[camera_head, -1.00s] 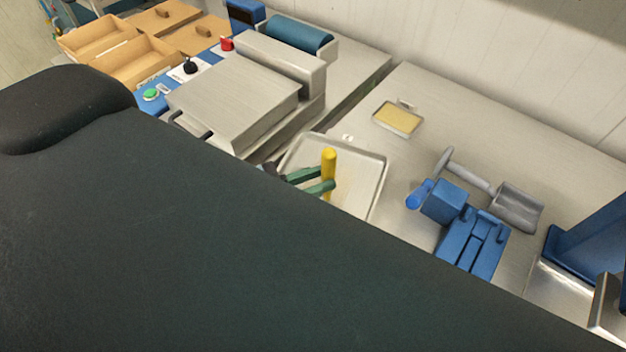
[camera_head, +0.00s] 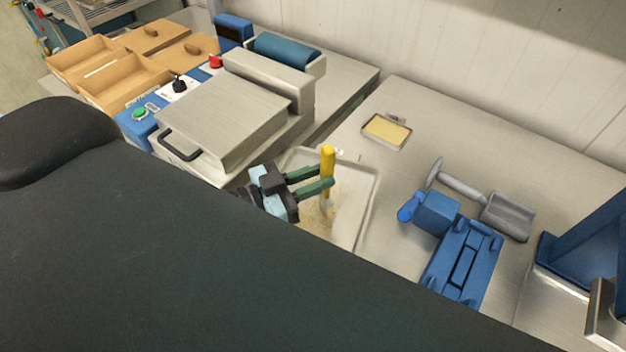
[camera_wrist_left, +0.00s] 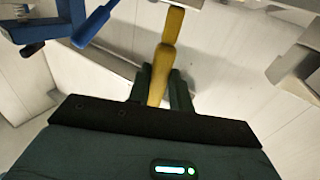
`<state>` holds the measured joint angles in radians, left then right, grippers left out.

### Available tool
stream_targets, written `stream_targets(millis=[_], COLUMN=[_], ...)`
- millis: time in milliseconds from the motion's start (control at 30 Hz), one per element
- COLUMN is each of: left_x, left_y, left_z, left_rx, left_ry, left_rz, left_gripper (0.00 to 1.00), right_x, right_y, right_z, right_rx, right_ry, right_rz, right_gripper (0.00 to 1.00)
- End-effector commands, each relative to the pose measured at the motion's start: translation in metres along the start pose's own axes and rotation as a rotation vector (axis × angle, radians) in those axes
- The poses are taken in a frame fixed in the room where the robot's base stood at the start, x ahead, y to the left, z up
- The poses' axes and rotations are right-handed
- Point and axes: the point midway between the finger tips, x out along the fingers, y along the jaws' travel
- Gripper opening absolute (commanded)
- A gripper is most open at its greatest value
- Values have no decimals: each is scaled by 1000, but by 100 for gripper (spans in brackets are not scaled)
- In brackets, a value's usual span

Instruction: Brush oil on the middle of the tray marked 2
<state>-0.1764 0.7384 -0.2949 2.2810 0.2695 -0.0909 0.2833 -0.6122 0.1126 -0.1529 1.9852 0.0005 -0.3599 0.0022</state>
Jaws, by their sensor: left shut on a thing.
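My left gripper (camera_head: 322,181) is shut on the yellow handle of a brush (camera_head: 327,158), held about upright. The handle also shows between the fingers in the left wrist view (camera_wrist_left: 168,50). The brush's pale lower end is over the shallow metal tray (camera_head: 366,205); I cannot tell whether it touches the tray floor. Yellowish-brown marks show on the tray floor near it. A small white label (camera_head: 345,153) is at the tray's far edge, too small to read. My dark arm hides the tray's near part. My right gripper is not in view.
A small dish with a yellow surface (camera_head: 386,131) stands behind the tray. A blue fixture (camera_head: 462,260) and a grey scoop (camera_head: 507,216) are to the right. A metal press with a black handle (camera_head: 180,146) stands left. Wooden boxes (camera_head: 125,82) are at far left.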

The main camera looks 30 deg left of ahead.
Motion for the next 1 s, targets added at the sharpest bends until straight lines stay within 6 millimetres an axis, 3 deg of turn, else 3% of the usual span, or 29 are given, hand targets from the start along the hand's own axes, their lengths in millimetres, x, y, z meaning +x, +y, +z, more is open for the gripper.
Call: stream_targets(millis=[1000], left_x=[39], left_y=[-37], left_z=[1], left_rx=[0], left_ry=[-1], left_rz=[0], left_gripper=[0], right_x=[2], right_y=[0], right_z=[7], right_rx=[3], right_ry=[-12], right_rz=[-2], right_gripper=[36])
